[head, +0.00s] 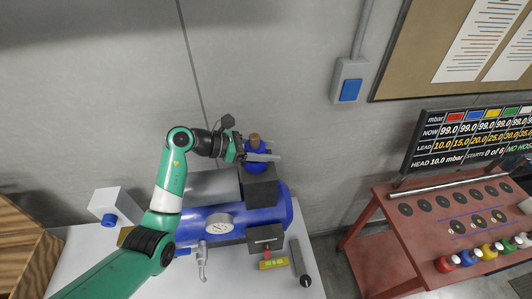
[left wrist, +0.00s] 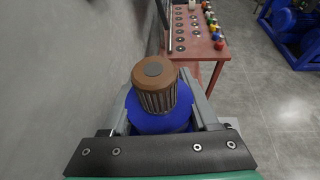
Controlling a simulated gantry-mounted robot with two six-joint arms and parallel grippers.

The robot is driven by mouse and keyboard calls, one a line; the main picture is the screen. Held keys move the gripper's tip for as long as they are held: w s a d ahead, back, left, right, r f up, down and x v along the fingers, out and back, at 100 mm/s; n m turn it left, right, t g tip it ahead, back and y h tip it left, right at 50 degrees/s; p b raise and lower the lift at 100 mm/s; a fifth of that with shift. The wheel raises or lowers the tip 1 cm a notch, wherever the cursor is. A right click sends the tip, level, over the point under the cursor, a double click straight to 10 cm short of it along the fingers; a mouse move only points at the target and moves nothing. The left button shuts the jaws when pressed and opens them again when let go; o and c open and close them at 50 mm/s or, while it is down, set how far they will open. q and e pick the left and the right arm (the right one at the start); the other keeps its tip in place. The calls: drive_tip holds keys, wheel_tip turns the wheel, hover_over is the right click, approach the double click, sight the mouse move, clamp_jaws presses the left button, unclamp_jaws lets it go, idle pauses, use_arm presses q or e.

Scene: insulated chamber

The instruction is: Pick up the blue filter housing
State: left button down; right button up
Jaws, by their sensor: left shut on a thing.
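The blue filter housing (head: 256,165) is at the top of the dark block (head: 260,188) on the blue tank. A pleated filter element with a brown cap (head: 254,138) stands up out of it. In the left wrist view the housing (left wrist: 158,122) sits between the fingers, with the brown-capped element (left wrist: 155,82) rising from it. My left gripper (head: 262,157) is shut on the housing, a finger on either side. I cannot tell whether the housing touches the block below. My right gripper is not in view.
A grey box (head: 118,205) is at left, a black-ended rod (head: 299,262) at front right. The wall is close behind. A red bench (head: 385,225) with several coloured knobs stands right.

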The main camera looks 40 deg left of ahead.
sight(256, 164)
use_arm(q)
drive_tip(key=s+r, duration=0.1)
drive_tip(key=r, duration=0.1)
drive_tip(key=s+r, duration=0.2)
drive_tip(key=r, duration=0.1)
drive_tip(key=s+r, duration=0.2)
drive_tip(key=r, duration=0.1)
drive_tip(key=shift+s+d+r, duration=0.1)
drive_tip(key=shift+d+r, duration=0.05)
drive_tip(key=shift+d, duration=0.25)
drive_tip(key=s+d+r, duration=0.1)
drive_tip(key=s+r, duration=0.2)
drive_tip(key=s, duration=0.5)
drive_tip(key=shift+s+d+r, duration=0.2)
drive_tip(key=shift+s+d, duration=0.1)
drive_tip(key=shift+d, duration=0.05)
